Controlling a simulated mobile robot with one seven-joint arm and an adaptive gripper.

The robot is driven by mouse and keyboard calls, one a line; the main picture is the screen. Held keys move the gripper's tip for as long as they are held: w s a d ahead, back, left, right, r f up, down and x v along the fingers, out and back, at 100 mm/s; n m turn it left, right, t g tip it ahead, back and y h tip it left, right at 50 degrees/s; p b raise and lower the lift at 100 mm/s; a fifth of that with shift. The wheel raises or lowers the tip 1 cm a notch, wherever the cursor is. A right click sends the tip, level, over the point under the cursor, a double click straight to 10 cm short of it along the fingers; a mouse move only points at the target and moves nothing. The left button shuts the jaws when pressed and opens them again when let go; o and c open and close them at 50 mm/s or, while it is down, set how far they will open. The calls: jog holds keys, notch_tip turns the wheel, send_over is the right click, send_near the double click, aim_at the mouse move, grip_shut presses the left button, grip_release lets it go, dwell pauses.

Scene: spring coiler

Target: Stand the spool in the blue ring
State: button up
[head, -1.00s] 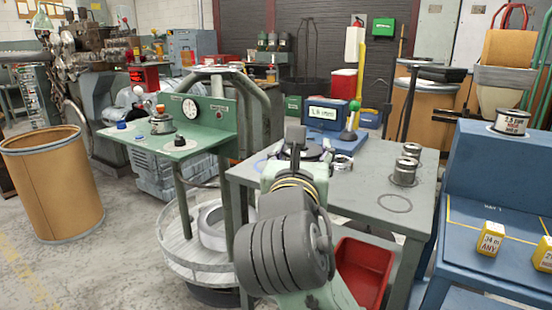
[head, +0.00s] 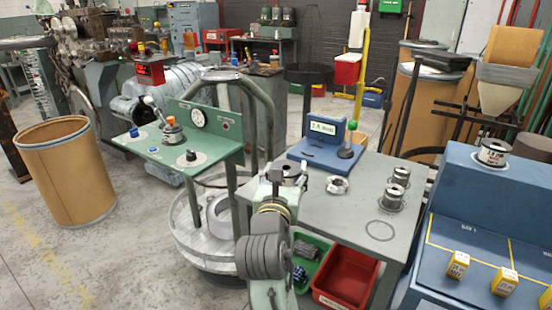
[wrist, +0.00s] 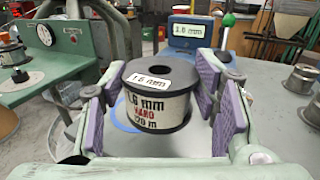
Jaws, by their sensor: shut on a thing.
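The spool (wrist: 158,92) has dark flanges and a white label reading 1.6 mm HARD. It is upright between the purple pads of my gripper (wrist: 160,105), which is shut on it. I cannot tell whether the spool touches the table. In the head view my gripper (head: 287,176) is over the table's near left part, with the spool (head: 290,169) largely hidden.
A blue gauge with a display (head: 325,129) and green-knobbed lever stands behind on the grey table (head: 340,215). A green console (head: 195,148) stands close left. An empty dark ring (head: 380,230) marks the front right.

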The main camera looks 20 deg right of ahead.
jog(key=w, duration=0.2)
jog(key=w+p, duration=0.1)
jog(key=w, duration=0.3)
jog(key=shift+w+f, duration=0.15)
jog(key=shift+f, duration=0.15)
jog(key=shift+w+d+f, duration=0.1)
jog(key=shift+w+f, duration=0.05)
jog(key=shift+f+p, duration=0.5)
jog(key=shift+f, duration=1.2)
jog(key=shift+f+b, duration=0.3)
jog(key=o, duration=1.5)
